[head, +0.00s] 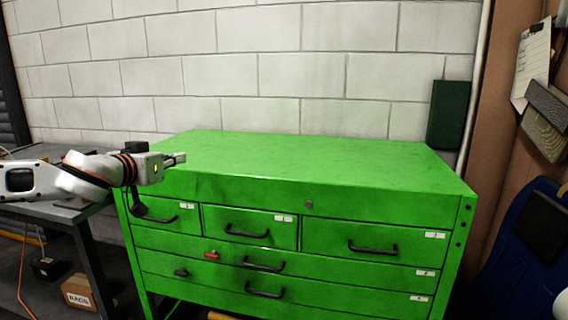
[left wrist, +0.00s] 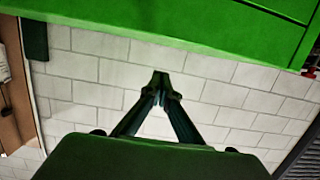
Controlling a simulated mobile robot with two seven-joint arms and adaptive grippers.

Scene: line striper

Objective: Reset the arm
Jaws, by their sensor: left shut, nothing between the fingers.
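My left gripper (head: 178,158) reaches in from the left in the head view. It is level with the top of the green tool chest (head: 300,160), near the chest's left end. In the left wrist view its fingers (left wrist: 160,80) meet at the tips, shut and empty. The white block wall and the green chest show upside down behind them. My right gripper is not in the head view; only a small pale shape shows at the lower right edge.
The chest top is bare. Its drawers look shut, with black handles (head: 373,247) and a red item (head: 211,255) on the front. A dark table (head: 75,212) stands at left, a box marked RAGS (head: 78,293) below. A blue chair-like object (head: 535,250) is at right.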

